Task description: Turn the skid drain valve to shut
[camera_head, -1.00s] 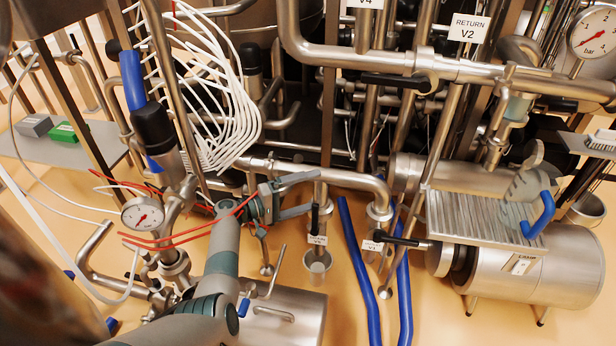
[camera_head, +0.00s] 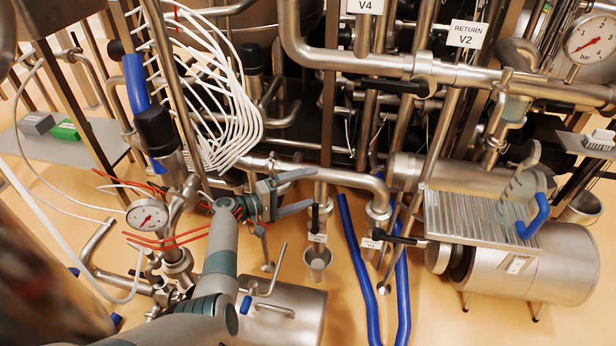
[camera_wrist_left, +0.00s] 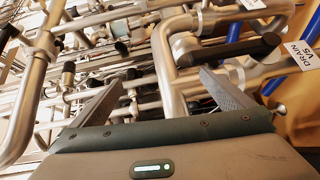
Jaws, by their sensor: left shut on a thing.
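The skid drain valve hangs from a steel pipe at the middle of the head view, with a dark upright handle (camera_head: 315,217) and a small white tag above a steel cup. In the left wrist view its tag (camera_wrist_left: 304,54) reads DRAIN V5, beside a black handle (camera_wrist_left: 235,52). My left gripper (camera_head: 303,191) comes in from the left, its fingertips just left of the valve's pipe. In the wrist view the fingers (camera_wrist_left: 165,88) stand on both sides of the pipework. My right gripper is not in view.
Steel pipes crowd the space above and behind. Another valve with a black lever (camera_head: 400,239) is just right. Blue hoses (camera_head: 360,270) run down the floor beside it. A pump motor (camera_head: 550,262) stands at right. A pressure gauge (camera_head: 147,217) and red cables are left of my arm.

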